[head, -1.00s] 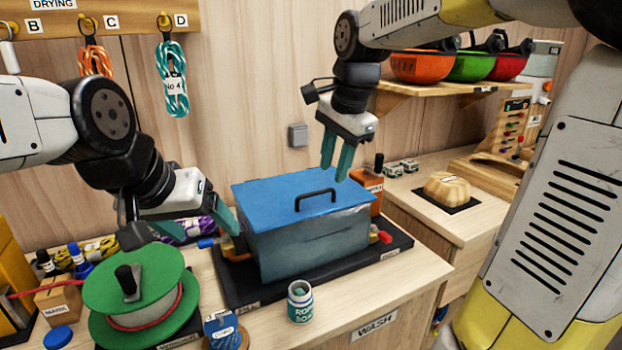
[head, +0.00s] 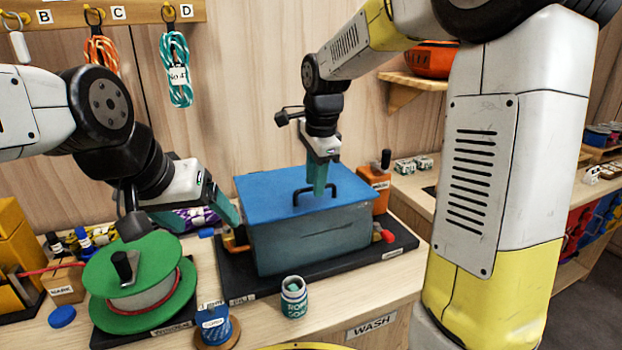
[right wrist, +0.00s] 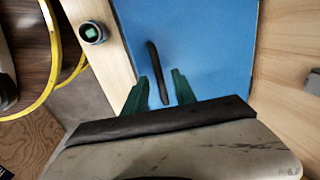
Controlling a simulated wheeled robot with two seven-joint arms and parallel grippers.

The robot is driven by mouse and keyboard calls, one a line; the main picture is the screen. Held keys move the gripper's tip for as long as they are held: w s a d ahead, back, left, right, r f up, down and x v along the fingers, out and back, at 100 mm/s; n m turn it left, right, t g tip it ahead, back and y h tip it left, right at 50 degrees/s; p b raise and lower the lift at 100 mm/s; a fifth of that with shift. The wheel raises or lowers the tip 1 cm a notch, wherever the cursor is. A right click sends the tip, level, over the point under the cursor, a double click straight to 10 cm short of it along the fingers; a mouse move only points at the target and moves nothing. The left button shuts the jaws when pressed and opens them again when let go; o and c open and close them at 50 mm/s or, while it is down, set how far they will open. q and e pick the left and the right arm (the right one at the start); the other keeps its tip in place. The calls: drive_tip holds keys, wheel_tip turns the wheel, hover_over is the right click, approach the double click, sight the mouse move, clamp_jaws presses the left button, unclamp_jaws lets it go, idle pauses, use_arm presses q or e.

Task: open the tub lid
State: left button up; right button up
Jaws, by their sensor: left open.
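The tub (head: 312,240) is a grey-blue box on a black tray (head: 232,288), with its flat blue lid (head: 262,193) shut on top. A black bar handle (head: 333,189) stands on the lid; it also shows in the right wrist view (right wrist: 153,58). My right gripper (head: 319,190) points down at the handle, open, its fingers (right wrist: 161,84) on either side of the bar. Whether they touch it I cannot tell. My left gripper (head: 215,212) is open and empty, left of the tub and behind the green reel.
A green reel (head: 125,262) stands at the left. An open jar (head: 294,298) and a blue spool (head: 215,324) are in front of the tub. An orange bottle (head: 376,190) stands behind the tub's right end. Coiled ropes (head: 175,80) hang on the wall.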

clamp_jaws()
idle(1.4)
